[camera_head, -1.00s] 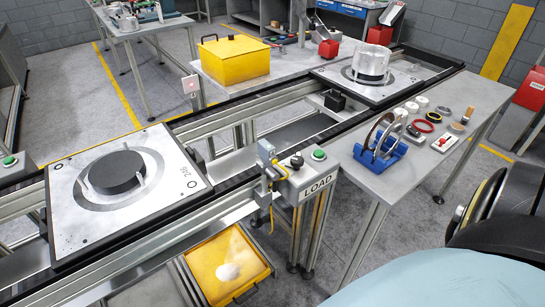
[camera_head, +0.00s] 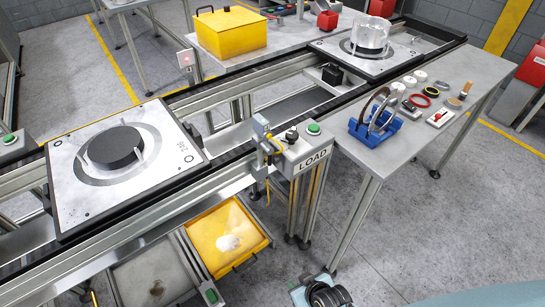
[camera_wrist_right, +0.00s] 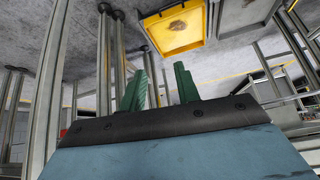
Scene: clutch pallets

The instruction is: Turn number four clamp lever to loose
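The near pallet (camera_head: 70,195) is a pale plate on the conveyor at left, marked with a number. A dark clutch disc (camera_head: 115,147) sits on it between small upright posts. A far pallet (camera_head: 385,68) carries a clear cylindrical part (camera_head: 369,35). I cannot make out a lever numbered four. My right gripper (camera_wrist_right: 161,70) shows in the right wrist view with two green fingers apart and nothing between them. In the head view, part of my right arm shows low at the bottom centre, well below the pallets. My left gripper is not in view.
A LOAD control box (camera_head: 306,155) with a green button stands at the conveyor's front edge. A yellow tray (camera_head: 262,245) sits below; it also shows in the wrist view (camera_wrist_right: 200,38). A side table (camera_head: 385,150) holds a blue rack (camera_head: 376,128) and small parts.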

